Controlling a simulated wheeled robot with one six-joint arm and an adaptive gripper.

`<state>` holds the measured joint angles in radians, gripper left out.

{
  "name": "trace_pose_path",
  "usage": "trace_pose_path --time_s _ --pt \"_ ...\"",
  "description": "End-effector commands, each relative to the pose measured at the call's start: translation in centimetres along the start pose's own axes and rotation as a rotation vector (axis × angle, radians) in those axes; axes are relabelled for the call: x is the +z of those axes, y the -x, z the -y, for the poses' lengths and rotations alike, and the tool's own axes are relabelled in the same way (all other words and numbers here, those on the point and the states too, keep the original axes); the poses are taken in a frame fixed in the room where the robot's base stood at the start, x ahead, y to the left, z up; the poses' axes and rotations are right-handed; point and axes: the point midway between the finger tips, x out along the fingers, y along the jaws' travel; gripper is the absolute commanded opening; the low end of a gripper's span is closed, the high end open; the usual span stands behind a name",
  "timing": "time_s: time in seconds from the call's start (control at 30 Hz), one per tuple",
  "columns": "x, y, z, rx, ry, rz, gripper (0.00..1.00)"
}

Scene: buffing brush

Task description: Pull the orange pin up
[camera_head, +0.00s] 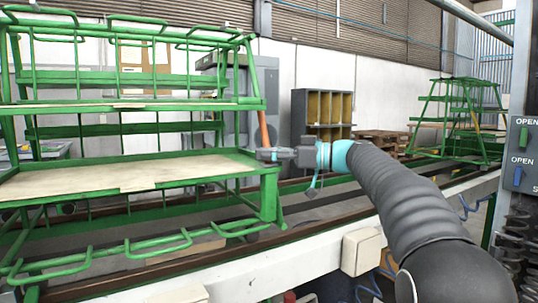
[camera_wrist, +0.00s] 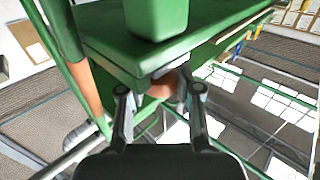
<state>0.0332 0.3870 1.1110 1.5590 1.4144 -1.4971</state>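A slanted orange bar (camera_head: 263,128), which looks like the orange pin, stands by the right end post of a green rack, just above my gripper (camera_head: 270,154). The gripper is at the front right corner of the rack's lower shelf. In the wrist view, my gripper (camera_wrist: 160,93) has its two fingers spread apart. A short orange-brown round end (camera_wrist: 164,84) shows between them, under the green frame, with a gap to the left finger. A longer orange bar (camera_wrist: 82,75) runs to the left of the fingers. Whether both belong to one pin I cannot tell.
The green rack (camera_head: 130,105) with pale board shelves fills the left side, close to my gripper. Rails run beneath it. A wooden pigeonhole cabinet (camera_head: 322,112) and a second green rack (camera_head: 462,115) stand behind. A switch panel (camera_head: 522,155) is at the right edge.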

Motion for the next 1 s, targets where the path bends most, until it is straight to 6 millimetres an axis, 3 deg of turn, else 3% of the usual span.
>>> trace_pose_path --time_s 0.27,0.5,0.77,0.8,0.87,1.0 --pt "-0.3 0.0 -0.1 0.002 0.001 -0.001 0.00" --pt "-3.3 0.0 -0.1 0.003 0.001 -0.001 0.00" --pt "-3.5 0.0 -0.1 0.005 0.002 -0.005 0.00" --pt "-3.5 0.0 -0.1 0.005 0.002 -0.005 0.43" --pt "-3.5 0.0 -0.1 0.005 0.002 -0.005 0.58" --pt "-3.4 0.1 -0.1 0.004 0.001 -0.003 0.60"
